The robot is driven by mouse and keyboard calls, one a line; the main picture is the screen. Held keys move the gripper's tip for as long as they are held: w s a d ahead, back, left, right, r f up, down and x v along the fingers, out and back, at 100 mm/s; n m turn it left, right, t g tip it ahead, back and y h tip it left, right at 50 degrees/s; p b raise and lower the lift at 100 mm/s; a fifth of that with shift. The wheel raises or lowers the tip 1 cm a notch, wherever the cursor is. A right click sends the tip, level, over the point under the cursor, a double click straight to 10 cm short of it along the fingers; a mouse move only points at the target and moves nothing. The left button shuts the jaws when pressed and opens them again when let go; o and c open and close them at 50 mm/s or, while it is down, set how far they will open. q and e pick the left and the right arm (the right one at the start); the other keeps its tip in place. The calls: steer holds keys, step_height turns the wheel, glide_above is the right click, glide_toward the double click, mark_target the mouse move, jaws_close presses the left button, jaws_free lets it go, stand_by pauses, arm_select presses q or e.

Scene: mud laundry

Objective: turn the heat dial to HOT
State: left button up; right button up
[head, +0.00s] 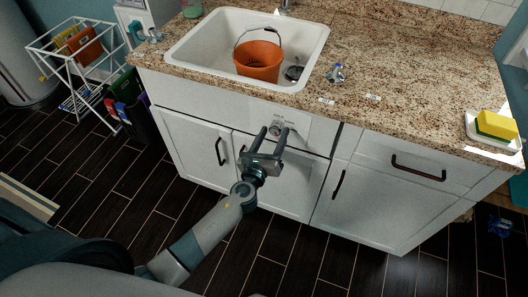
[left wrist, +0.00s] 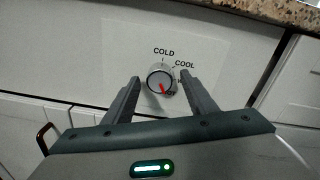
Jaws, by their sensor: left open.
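The heat dial (left wrist: 160,79) is a round light knob with a red mark on the white front panel of the sink cabinet. In the left wrist view, COLD is printed above it and COOL at its upper right. The red mark slants toward the knob's lower right. The dial also shows small in the head view (head: 276,128). My left gripper (head: 273,132) is open, its fingers either side of the dial in view; contact cannot be told. My right gripper is not in view.
The granite counter (head: 410,75) overhangs just above the panel. An orange bucket (head: 258,62) stands in the white sink (head: 190,50). A yellow sponge (head: 495,125) sits at the counter's right. Dark handles (head: 418,168) stick out from the cabinet. A white drying rack (head: 65,62) stands at left.

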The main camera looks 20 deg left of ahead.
arm_select(q)
steer(key=shift+s+f, duration=0.1)
steer(key=shift+s, duration=0.65)
steer(key=s+b, duration=0.2)
steer(key=s, duration=1.3)
steer(key=shift+s+r+b, duration=0.2)
steer(key=shift+s+b, duration=0.15)
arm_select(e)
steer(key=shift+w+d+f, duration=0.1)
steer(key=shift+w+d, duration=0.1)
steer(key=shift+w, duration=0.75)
arm_select(q)
steer(key=s+f+n+g, duration=0.35)
steer(key=f+n, duration=0.45)
steer(key=f, duration=0.6)
steer(key=s+f+n+g, duration=0.35)
steer(key=f+n, duration=0.35)
steer(key=f, duration=0.6)
steer(key=s+d+f+n+g+h, duration=0.1)
steer(key=s+f+n+g, duration=0.3)
steer(key=s+f+n, duration=0.8)
step_height(320, 180, down, 4)
steer(key=n, duration=0.3)
steer(key=shift+s+d+f+h, duration=0.15)
steer(key=shift+s+f+h, duration=0.05)
steer(key=shift+f+h, duration=0.1)
